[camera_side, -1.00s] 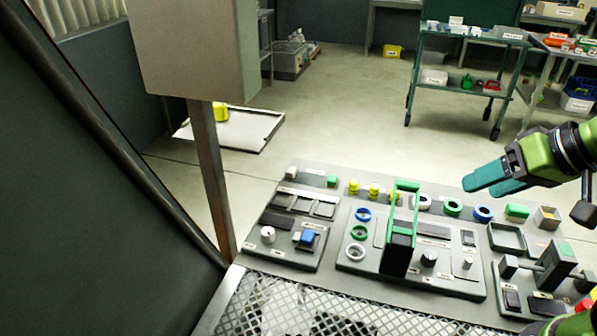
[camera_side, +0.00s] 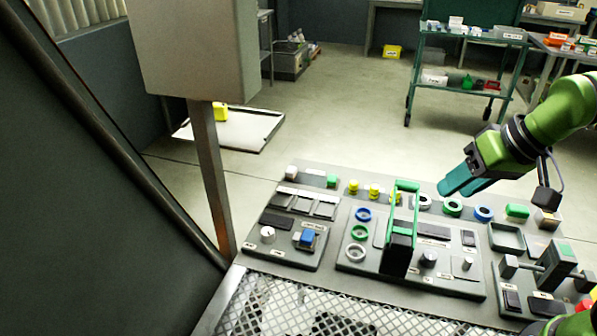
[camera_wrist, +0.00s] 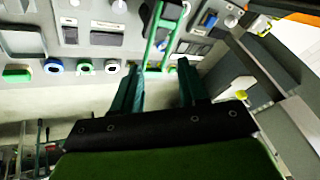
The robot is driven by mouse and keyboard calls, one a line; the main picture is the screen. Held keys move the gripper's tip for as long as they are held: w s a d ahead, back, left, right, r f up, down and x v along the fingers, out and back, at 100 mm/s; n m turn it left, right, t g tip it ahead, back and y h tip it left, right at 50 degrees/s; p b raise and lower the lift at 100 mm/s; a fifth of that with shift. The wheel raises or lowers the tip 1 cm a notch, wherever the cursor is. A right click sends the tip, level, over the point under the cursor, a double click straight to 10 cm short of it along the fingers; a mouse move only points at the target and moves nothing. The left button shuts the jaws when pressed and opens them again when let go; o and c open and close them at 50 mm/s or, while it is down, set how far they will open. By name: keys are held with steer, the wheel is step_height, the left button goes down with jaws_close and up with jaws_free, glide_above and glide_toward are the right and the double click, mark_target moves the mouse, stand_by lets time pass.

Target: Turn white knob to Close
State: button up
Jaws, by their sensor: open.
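The white knob (camera_side: 267,233) is a small round knob on the left control panel (camera_side: 310,262), beside a blue switch (camera_side: 307,237). In the wrist view, a pale round knob near the top right (camera_wrist: 231,21) looks like the same one, beside a blue part. The lettering around it is too small to read. My gripper (camera_side: 456,187) has teal fingers, spread apart and empty. It hangs above the back right of the panels, well to the right of the knob and not touching anything. Its fingers also show in the wrist view (camera_wrist: 160,82).
A tall green handle (camera_side: 402,188) rises from the middle panel, between my gripper and the white knob. Several rings, knobs and switches cover the middle and right panels. A grey post (camera_side: 211,180) stands left behind the left panel. The space above the panels is otherwise clear.

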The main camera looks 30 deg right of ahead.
steer(key=w+a+f+n+g, duration=0.2)
steer(key=w+a+n, duration=0.35)
steer(key=w, duration=0.35)
steer(key=n+g+y, duration=0.1)
steer(key=n+y, duration=0.1)
steer(key=n, duration=1.1)
glide_toward(268, 231)
steer(key=shift+m, duration=0.35)
steer(key=x, duration=0.8)
steer(key=shift+w+f, duration=0.1)
steer(key=shift+f, duration=0.25)
steer(key=shift+c, duration=0.2)
steer(key=c, duration=0.7)
